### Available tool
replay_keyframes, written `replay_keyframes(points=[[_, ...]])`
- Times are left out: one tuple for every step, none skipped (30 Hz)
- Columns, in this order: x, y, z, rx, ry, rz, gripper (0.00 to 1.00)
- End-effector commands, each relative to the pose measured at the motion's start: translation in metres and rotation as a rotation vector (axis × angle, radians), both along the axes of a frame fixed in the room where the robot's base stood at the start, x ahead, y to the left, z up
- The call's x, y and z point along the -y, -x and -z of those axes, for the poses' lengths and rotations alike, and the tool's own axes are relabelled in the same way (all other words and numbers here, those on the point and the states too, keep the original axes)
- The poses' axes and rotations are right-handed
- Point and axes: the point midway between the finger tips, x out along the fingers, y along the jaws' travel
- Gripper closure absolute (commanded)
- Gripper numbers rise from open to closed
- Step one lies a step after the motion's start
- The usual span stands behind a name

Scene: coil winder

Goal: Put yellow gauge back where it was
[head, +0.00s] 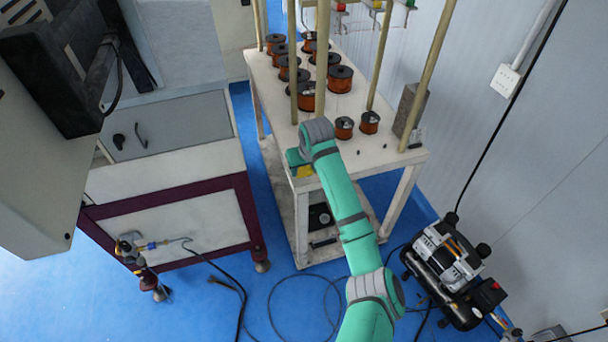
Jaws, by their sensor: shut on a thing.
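My arm reaches over the near end of the white table (408,163). My gripper (300,166) is at the table's near left corner, mostly hidden under my wrist. I cannot tell whether the gauge touches the tabletop.
Several copper wire spools (340,79) stand on the table among upright wooden poles (379,55). Two small spools (344,127) are near my wrist. A grey block (410,110) stands at the right edge. A compressor (447,262) is on the floor at right.

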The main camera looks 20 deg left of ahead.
Motion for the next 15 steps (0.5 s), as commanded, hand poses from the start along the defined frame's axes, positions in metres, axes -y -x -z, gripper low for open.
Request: replay_keyframes(points=[[-0.001, -0.002, 0.002, 0.001, 0.0, -0.001, 0.84], [-0.001, -0.003, 0.003, 0.001, 0.0, -0.001, 0.84], [-0.002, -0.004, 0.004, 0.001, 0.0, -0.001, 0.84], [-0.002, -0.005, 0.005, 0.001, 0.0, -0.001, 0.84], [-0.003, -0.006, 0.007, 0.002, 0.001, -0.001, 0.84], [-0.004, -0.008, 0.009, 0.001, 0.001, -0.001, 0.84], [-0.003, -0.008, 0.013, 0.0, 0.001, 0.0, 0.84], [-0.003, -0.008, 0.018, 0.0, 0.001, 0.0, 0.84], [-0.003, -0.008, 0.023, -0.001, 0.001, 0.001, 0.84], [-0.002, -0.008, 0.028, -0.001, 0.001, 0.001, 0.84], [-0.002, -0.008, 0.032, 0.0, 0.001, 0.0, 0.84], [-0.003, -0.008, 0.036, 0.001, 0.001, 0.0, 0.84], [-0.003, -0.008, 0.038, 0.001, 0.001, 0.0, 0.84], [-0.003, -0.008, 0.04, 0.001, 0.0, 0.0, 0.84], [-0.003, -0.008, 0.04, 0.002, 0.001, -0.001, 0.84]])
